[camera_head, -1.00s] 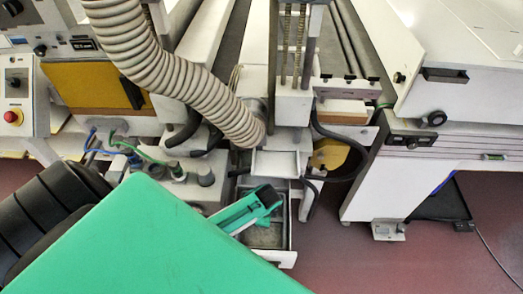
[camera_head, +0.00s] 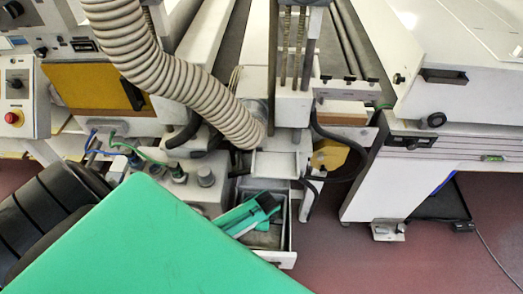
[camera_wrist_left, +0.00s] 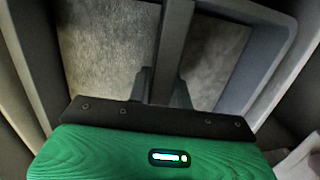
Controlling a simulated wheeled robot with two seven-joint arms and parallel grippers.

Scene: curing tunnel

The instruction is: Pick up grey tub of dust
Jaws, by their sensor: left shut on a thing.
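The grey tub of dust (camera_head: 290,232) sits low beneath the machine's chute in the head view, partly covered by my left gripper. In the left wrist view the tub's grey rim (camera_wrist_left: 268,62) surrounds pale, speckled dust (camera_wrist_left: 105,45). A grey handle bar (camera_wrist_left: 174,40) crosses over the dust. My left gripper (camera_head: 268,204), green with dark tips, reaches over the tub. In the left wrist view its fingers (camera_wrist_left: 162,88) are on either side of the bar, shut on it. My right gripper is not in view.
A ribbed hose (camera_head: 175,75) comes down to the machine above the tub. A white chute tray (camera_head: 276,163) lies just above it. Black cables (camera_head: 345,177) hang at right. A white machine leg (camera_head: 375,190) stands further right, with open red floor (camera_head: 370,262) in front.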

